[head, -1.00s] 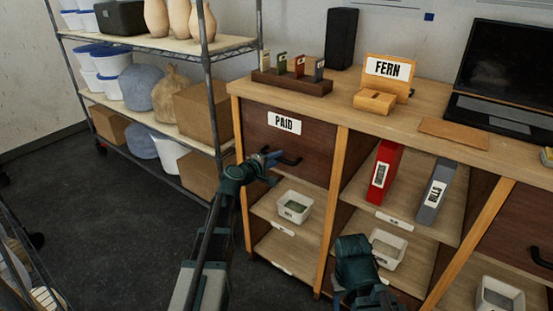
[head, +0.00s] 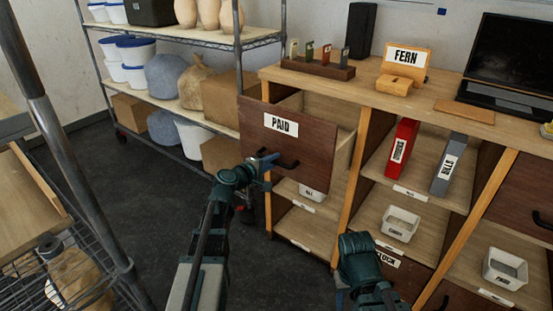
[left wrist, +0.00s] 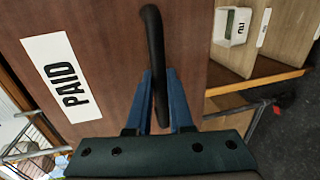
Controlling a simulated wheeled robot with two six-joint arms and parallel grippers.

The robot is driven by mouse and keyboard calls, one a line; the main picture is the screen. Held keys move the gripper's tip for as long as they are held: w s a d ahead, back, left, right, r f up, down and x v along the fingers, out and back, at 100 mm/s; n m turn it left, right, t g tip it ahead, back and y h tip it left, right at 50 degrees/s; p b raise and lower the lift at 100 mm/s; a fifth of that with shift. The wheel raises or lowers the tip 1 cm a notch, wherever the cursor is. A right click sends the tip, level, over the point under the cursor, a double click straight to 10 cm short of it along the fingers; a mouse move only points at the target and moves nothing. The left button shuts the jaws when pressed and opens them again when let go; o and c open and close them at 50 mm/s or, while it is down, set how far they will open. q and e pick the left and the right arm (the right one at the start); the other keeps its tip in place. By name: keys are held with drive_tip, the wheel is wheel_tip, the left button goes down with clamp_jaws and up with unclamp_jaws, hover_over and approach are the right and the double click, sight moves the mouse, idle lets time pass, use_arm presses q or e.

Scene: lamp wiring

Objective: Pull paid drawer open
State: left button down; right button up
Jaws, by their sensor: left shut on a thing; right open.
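The PAID drawer (head: 300,141) has a dark wood front with a white label and stands pulled out of the wooden desk, its inside partly visible. My left gripper (head: 268,161) is shut on the drawer's black handle (head: 288,164). In the left wrist view the handle (left wrist: 154,55) passes between the blue fingers of the gripper (left wrist: 160,100), and the drawer front (left wrist: 105,40) fills much of the picture. My right gripper (head: 342,298) is low in front of the desk, apart from the drawer, with its fingertips mostly hidden by the arm.
Open shelves below hold a red binder (head: 403,147), a grey binder (head: 448,163) and white bins (head: 400,223). A wire rack (head: 240,60) stands behind at left, and another metal rack (head: 60,130) is close at far left. Dark floor between them is clear.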

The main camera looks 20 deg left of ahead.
use_arm(q)
drive_tip(key=f+v, duration=0.1)
drive_tip(key=v, duration=0.6)
drive_tip(key=shift+f, duration=0.25)
use_arm(e)
drive_tip(key=shift+s+a, duration=0.1)
drive_tip(key=shift+s, duration=0.25)
use_arm(q)
drive_tip(key=shift+s, duration=0.15)
drive_tip(key=c, duration=0.8)
unclamp_jaws()
drive_tip(key=shift+s, duration=0.1)
